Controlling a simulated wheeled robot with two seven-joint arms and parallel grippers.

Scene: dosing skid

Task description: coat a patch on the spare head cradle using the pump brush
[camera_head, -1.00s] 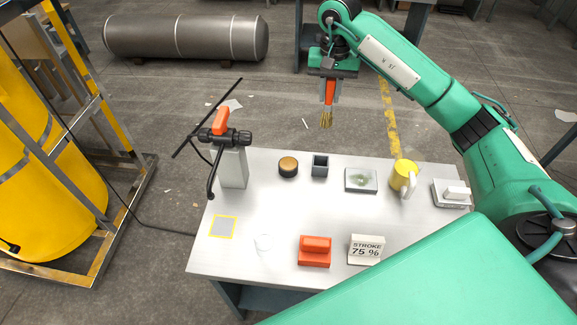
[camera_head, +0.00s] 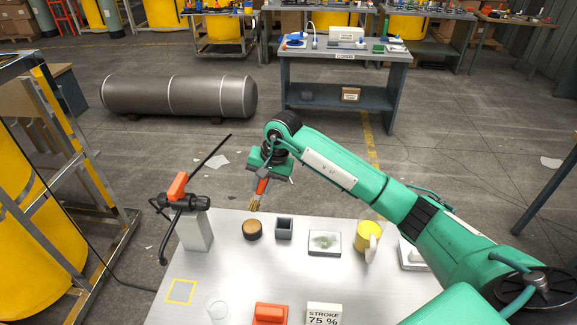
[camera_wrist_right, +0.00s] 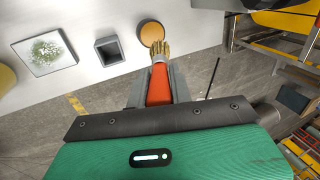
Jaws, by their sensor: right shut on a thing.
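My right gripper (camera_head: 263,180) is shut on the orange-handled brush (camera_head: 260,188), which points bristles down, slightly tilted. The brush also shows in the right wrist view (camera_wrist_right: 159,84), where its bristles overlap the edge of a round brown-topped pot (camera_wrist_right: 151,33). In the head view the bristles are just behind this pot (camera_head: 252,230); I cannot tell whether they touch it. A grey pedestal (camera_head: 196,234) carries an orange and black pump head (camera_head: 182,192). A yellow-outlined square patch (camera_head: 181,291) lies on the table's front left. Which thing is the spare head cradle is unclear. My left gripper is out of view.
The pale table (camera_head: 232,275) also holds a dark square cup (camera_head: 284,228), a tray with a greenish smear (camera_head: 325,243), a yellow mug (camera_head: 367,238), a red block (camera_head: 270,313) and a "STROKE 75 %" sign (camera_head: 323,313). The middle of the table is clear.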

